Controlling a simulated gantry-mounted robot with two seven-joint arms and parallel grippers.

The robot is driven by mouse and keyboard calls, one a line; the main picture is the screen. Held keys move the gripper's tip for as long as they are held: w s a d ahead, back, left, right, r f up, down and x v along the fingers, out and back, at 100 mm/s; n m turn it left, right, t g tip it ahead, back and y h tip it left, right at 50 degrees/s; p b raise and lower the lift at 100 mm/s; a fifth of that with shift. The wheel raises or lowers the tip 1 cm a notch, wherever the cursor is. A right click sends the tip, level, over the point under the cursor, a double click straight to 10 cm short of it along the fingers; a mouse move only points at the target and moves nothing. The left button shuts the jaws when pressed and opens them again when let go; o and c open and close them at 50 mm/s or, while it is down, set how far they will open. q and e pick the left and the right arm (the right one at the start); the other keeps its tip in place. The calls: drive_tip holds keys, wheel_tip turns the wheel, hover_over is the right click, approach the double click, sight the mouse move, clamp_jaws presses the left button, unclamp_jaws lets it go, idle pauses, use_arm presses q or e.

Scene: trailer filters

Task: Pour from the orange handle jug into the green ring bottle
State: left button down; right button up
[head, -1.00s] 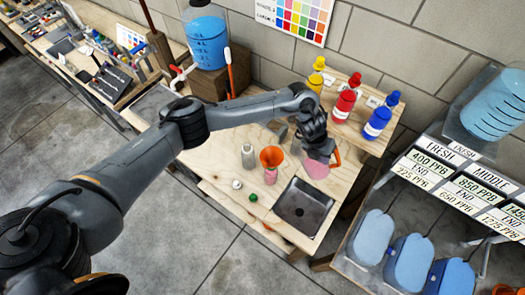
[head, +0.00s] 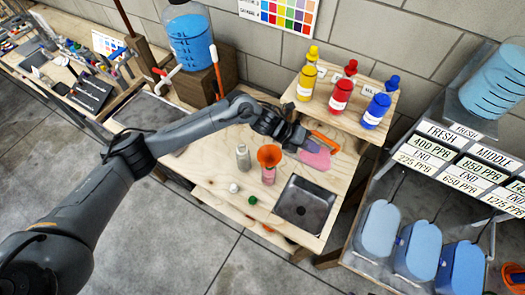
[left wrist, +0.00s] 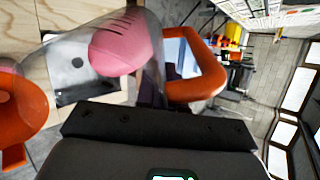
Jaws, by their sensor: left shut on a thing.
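The clear jug with pink liquid (head: 313,157) and an orange handle (head: 325,142) is held tilted above the bench, handle uppermost. My left gripper (head: 297,139) is shut on it. In the left wrist view, the jug's clear wall (left wrist: 150,40), pink liquid (left wrist: 118,48) and orange handle (left wrist: 203,72) show close up. An orange funnel (head: 269,155) stands in a bottle holding pink (head: 269,176), left of the jug. The funnel fills the left edge of the left wrist view (left wrist: 22,110). A grey-white bottle (head: 243,158) stands beside it. No green ring is discernible on either bottle; no stream is visible.
A white cap (head: 234,188) and a green cap (head: 252,200) lie in front of the bottles. A dark tray (head: 304,204) is at front right. Yellow (head: 307,78), red (head: 341,93) and blue (head: 376,108) bottles stand on a raised shelf behind.

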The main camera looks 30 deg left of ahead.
use_arm(q)
drive_tip(key=shift+r, duration=0.2)
use_arm(e)
drive_tip(key=shift+w+d+f, duration=0.1)
use_arm(q)
drive_tip(key=shift+r, duration=0.1)
drive_tip(key=shift+a+r+h, duration=0.15)
drive_tip(key=shift+r+h, duration=0.1)
drive_tip(key=shift+h, duration=0.25)
use_arm(e)
drive_tip(key=shift+w+a+f, duration=0.1)
drive_tip(key=shift+a+f, duration=0.05)
drive_tip(key=shift+a, duration=0.3)
use_arm(q)
drive_tip(key=shift+s+r, duration=0.1)
drive_tip(key=shift+s, duration=0.05)
idle(0.4)
drive_tip(key=shift+a+r+t+h+b, duration=0.2)
drive_tip(key=shift+r+t+h+b, duration=0.1)
drive_tip(key=shift+h+b, duration=0.1)
use_arm(e)
drive_tip(key=shift+w+a+f, duration=0.1)
drive_tip(key=shift+a+f, duration=0.1)
drive_tip(key=shift+a, duration=0.1)
idle(0.3)
